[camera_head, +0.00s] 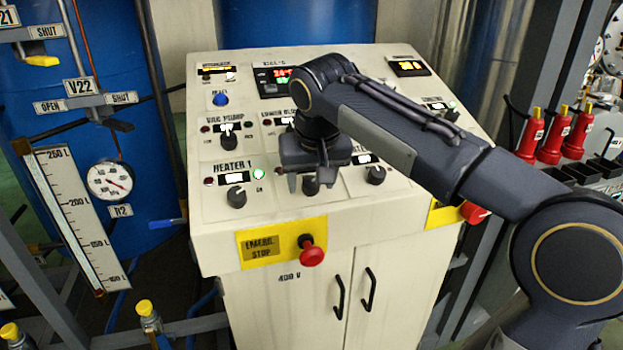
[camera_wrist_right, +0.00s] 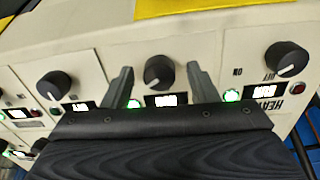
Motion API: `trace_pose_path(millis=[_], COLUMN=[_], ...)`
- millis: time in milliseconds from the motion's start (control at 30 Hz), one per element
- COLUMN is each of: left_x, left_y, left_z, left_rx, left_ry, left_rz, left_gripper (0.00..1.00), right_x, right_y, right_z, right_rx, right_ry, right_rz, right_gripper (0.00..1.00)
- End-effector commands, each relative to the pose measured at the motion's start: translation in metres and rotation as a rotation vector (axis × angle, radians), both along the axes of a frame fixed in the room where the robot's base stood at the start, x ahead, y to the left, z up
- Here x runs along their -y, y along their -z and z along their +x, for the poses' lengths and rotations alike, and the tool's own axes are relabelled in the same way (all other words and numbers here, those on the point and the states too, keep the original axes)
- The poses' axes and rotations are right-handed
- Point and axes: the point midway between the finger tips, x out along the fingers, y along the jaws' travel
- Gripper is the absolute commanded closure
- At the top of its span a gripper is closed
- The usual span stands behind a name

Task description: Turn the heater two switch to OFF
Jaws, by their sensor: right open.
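The heater two switch is the middle black knob (camera_wrist_right: 158,73) of the lower row in the right wrist view. In the head view this knob (camera_head: 310,187) shows just below my right gripper (camera_head: 311,176). The knob's label is hidden by my gripper. My left gripper is not in view.
The heater 1 knob (camera_head: 236,197) is left of the gripper and another knob (camera_head: 376,175) is right of it. A red emergency stop button (camera_head: 312,252) sticks out below on the panel's front. My right arm covers part of the cream panel (camera_head: 330,207).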

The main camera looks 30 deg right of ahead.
Motion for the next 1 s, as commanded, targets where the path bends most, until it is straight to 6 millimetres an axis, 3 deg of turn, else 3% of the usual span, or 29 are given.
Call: trace_pose_path(millis=[133,467,767,1000], left_x=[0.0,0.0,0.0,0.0], left_y=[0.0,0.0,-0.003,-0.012], left_z=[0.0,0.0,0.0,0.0], left_rx=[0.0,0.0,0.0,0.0], left_ry=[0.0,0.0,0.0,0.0], left_rz=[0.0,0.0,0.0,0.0], left_gripper=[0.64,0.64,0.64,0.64], right_x=[0.0,0.0,0.0,0.001], right_y=[0.0,0.0,-0.001,-0.003], right_z=[0.0,0.0,0.0,0.0], right_rx=[0.0,0.0,-0.004,-0.015], right_ry=[0.0,0.0,-0.036,-0.163], right_rz=[0.0,0.0,-0.014,-0.065], right_gripper=[0.49,0.91,0.91,0.91])
